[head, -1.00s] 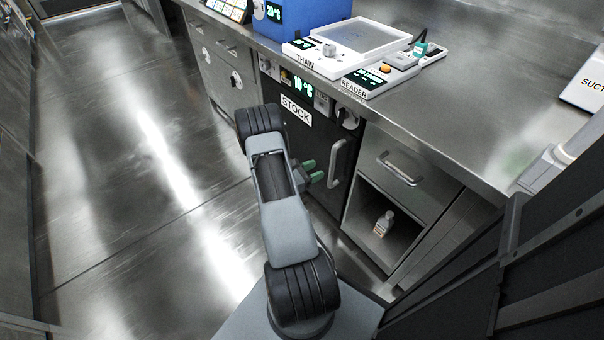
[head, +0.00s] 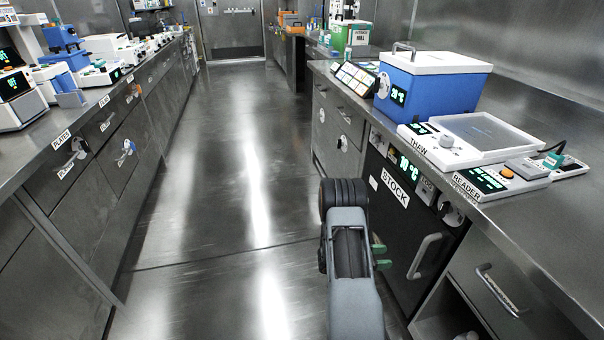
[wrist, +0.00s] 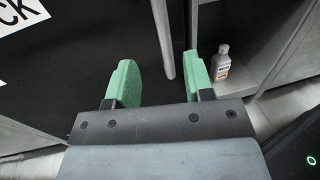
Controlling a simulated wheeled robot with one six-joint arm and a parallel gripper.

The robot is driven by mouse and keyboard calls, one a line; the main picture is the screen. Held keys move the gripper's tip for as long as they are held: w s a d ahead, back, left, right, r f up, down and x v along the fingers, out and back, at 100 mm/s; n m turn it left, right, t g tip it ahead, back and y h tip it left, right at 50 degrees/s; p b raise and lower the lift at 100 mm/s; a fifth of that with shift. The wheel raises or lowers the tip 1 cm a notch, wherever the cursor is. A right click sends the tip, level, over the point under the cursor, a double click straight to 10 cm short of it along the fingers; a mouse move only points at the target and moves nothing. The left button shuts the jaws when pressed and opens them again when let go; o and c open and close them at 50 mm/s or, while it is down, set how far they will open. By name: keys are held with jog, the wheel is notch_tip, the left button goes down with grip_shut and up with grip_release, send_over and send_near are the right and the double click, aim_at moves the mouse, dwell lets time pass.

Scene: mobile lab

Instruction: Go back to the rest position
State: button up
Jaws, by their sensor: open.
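My gripper (wrist: 160,82) is open and empty in the wrist view, its two green fingers apart. It faces the dark door of the STOCK unit (wrist: 85,55), whose vertical handle (wrist: 162,38) shows beyond the fingers. The fingers look clear of the handle. In the head view my gripper (head: 379,257) is partly hidden behind my arm, left of the STOCK door (head: 392,235) and its handle (head: 424,257). The STOCK door is shut.
A small labelled bottle (wrist: 221,63) stands in the open cubby right of the STOCK unit. The right bench carries a THAW unit (head: 470,137), a READER (head: 500,180) and a blue box (head: 435,90). The aisle floor (head: 225,200) is clear. A left bench (head: 60,125) holds several instruments.

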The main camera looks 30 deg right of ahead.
jog(key=w+a+r+m+y+p, duration=0.1)
jog(key=a+r+m+y+p, duration=0.3)
jog(key=r, duration=0.7)
jog(key=w+a+r+m+y+p, duration=0.1)
jog(key=a+r+m+p, duration=0.25)
jog(key=r+p, duration=0.55)
jog(key=s+a+r+m+t+y+p, duration=0.1)
jog(key=a+r+t+y+p, duration=0.4)
jog(key=a+r, duration=0.8)
jog(key=s+a+r+m+t+y+p, duration=0.1)
jog(key=a+r+m+t+y+p, duration=0.3)
jog(key=a+r+p, duration=0.5)
jog(key=a+r+t+y, duration=0.2)
jog(key=a+r, duration=0.3)
jog(key=r, duration=0.5)
jog(key=shift+t+p, duration=0.35)
jog(key=shift+t, duration=0.05)
jog(key=shift+c, duration=0.5)
jog(key=shift+d, duration=0.2)
